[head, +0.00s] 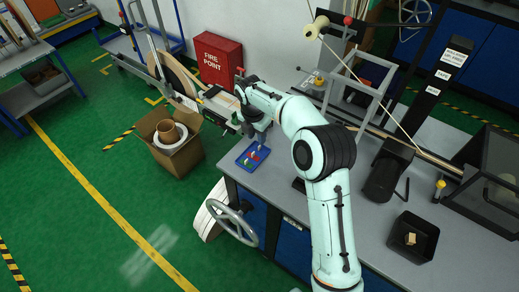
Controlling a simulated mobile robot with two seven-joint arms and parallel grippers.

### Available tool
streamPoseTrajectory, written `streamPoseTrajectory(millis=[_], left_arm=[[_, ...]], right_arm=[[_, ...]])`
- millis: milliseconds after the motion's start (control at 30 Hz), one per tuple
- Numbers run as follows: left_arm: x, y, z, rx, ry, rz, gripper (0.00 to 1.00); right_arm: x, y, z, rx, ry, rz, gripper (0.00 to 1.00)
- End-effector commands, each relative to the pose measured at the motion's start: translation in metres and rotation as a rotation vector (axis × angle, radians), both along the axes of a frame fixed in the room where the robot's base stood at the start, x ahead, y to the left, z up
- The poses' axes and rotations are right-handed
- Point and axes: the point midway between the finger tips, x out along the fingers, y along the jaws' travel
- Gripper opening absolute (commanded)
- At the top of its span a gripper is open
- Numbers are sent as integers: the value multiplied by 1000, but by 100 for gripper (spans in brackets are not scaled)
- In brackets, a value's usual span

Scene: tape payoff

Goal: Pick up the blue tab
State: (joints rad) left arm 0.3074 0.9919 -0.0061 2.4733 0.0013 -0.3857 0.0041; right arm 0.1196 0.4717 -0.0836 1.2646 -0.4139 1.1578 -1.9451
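A small blue tray (245,167) lies on the near left corner of the grey bench. A green piece (248,161) and a red piece (255,156) show in it. I cannot make out a blue tab; against the blue tray and under my gripper it may be hidden. My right gripper (261,140) points down just over the far side of the tray. Its fingers are too small and dark to tell whether they are open or hold something. My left gripper is not in view.
The grey bench (285,195) carries a grey frame (361,88), a black motor-like unit (385,175) and a black bin (410,238) with a tan block. A handwheel (233,222) sticks out at the bench's left side. A cardboard box (178,158) stands on the green floor.

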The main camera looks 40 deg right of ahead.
Motion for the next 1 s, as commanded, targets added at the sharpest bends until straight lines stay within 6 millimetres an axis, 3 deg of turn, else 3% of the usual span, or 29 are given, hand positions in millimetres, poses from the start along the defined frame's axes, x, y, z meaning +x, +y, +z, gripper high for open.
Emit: streamPoseTrajectory(millis=[333, 633, 667, 767, 1000], left_arm=[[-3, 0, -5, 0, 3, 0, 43], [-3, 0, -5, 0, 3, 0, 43], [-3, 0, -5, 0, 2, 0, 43], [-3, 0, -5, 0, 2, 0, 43], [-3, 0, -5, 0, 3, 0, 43]], right_arm=[[-3, -10, -45, 1, 2, 0, 36], [-2, -10, -50, 1, 0, -1, 36], [-2, -10, -50, 1, 0, -1, 33], [-2, -10, -50, 1, 0, -1, 0], [-2, -10, -50, 0, 0, -1, 0]])
